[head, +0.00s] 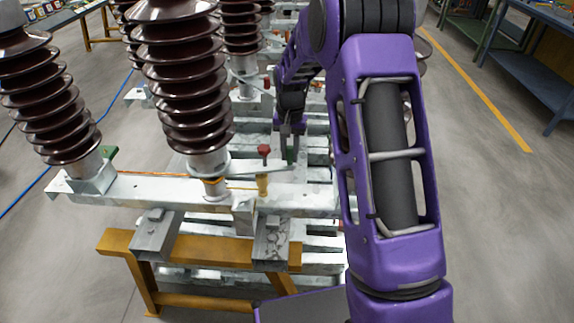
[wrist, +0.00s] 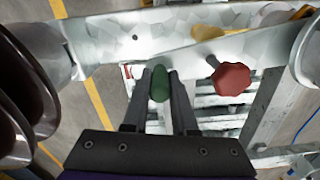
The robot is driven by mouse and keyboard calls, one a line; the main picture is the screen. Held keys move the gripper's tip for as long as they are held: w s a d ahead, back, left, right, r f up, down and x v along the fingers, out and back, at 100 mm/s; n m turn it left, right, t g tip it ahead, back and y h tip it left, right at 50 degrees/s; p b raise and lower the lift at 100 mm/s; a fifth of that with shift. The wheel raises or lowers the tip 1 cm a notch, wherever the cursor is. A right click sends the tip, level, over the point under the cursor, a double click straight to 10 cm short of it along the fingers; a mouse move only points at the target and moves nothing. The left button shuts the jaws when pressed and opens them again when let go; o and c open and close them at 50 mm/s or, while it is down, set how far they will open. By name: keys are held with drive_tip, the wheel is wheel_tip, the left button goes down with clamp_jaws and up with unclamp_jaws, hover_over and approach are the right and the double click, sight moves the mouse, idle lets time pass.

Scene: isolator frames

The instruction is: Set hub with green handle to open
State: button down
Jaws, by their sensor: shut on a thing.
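The green handle (wrist: 160,84) stands between the two fingers of my gripper (wrist: 158,80) in the wrist view, and the fingers are shut on it.
A red knob (wrist: 232,79) stands close right of my gripper in the wrist view, with a yellow part (wrist: 208,32) behind it. Tall brown ribbed insulators (head: 182,80) rise from the galvanised beam (head: 135,190), which rests on a yellow trestle (head: 205,250).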

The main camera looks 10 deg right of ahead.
drive_tip(key=w+a+n+p, duration=0.1)
drive_tip(key=w+n, duration=0.6)
drive_tip(key=w, duration=0.7)
drive_tip(key=shift+a, duration=0.75)
drive_tip(key=shift+r, duration=0.1)
drive_tip(key=c, duration=0.7)
unclamp_jaws()
wheel_tip(320, 180, up, 17)
drive_tip(key=shift+r, duration=0.15)
drive_tip(key=shift+s, duration=0.1)
